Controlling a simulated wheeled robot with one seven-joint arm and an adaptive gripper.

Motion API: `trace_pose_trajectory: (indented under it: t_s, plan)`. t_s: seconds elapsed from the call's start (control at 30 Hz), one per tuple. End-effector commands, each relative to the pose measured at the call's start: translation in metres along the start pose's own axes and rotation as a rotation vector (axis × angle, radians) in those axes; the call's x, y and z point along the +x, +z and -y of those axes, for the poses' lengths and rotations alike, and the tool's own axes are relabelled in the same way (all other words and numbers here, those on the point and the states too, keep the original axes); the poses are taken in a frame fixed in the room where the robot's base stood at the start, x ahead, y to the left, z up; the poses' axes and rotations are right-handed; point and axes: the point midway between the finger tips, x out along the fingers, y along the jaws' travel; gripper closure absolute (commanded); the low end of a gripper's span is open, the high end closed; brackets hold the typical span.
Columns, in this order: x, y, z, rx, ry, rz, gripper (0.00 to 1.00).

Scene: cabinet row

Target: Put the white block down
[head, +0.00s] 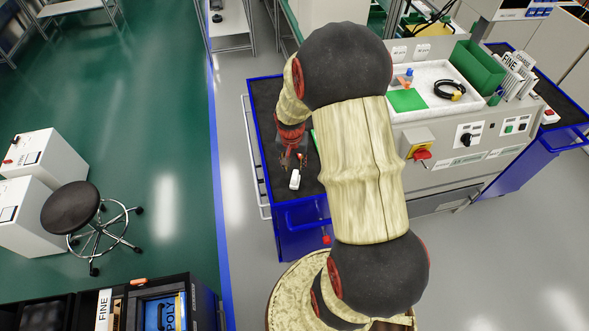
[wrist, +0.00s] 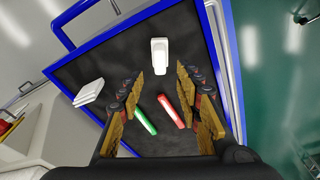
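My gripper (wrist: 173,66) is over the dark top of a blue-edged cart (head: 262,100). Its two fingers stand apart with nothing visible between the tips. A white oblong piece (wrist: 159,50) lies just beyond the fingertips; a white piece also shows below my gripper (head: 291,164) in the head view (head: 294,180). A second white piece (wrist: 88,92), flat and block-like, lies on the cart top left of the fingers. I cannot tell for sure which is the white block. My arm hides part of the cart in the head view.
A green stick (wrist: 143,118) and a red stick (wrist: 171,111) lie on the cart top, seen between the fingers. A grey bench unit (head: 440,140) with a green mat (head: 408,99) stands right of my arm. A stool (head: 71,207) stands on the green floor.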

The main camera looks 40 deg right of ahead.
Motion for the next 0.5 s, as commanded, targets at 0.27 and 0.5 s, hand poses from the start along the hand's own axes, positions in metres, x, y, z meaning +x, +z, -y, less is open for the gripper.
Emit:
trace_pose_trajectory:
  t_s: [0.27,0.5]
  plan:
    - [-0.031,0.0,0.003,-0.008,-0.003,-0.004,0.65]
    - [-0.14,0.029,0.046,-0.21,-0.068,-0.087,0.65]
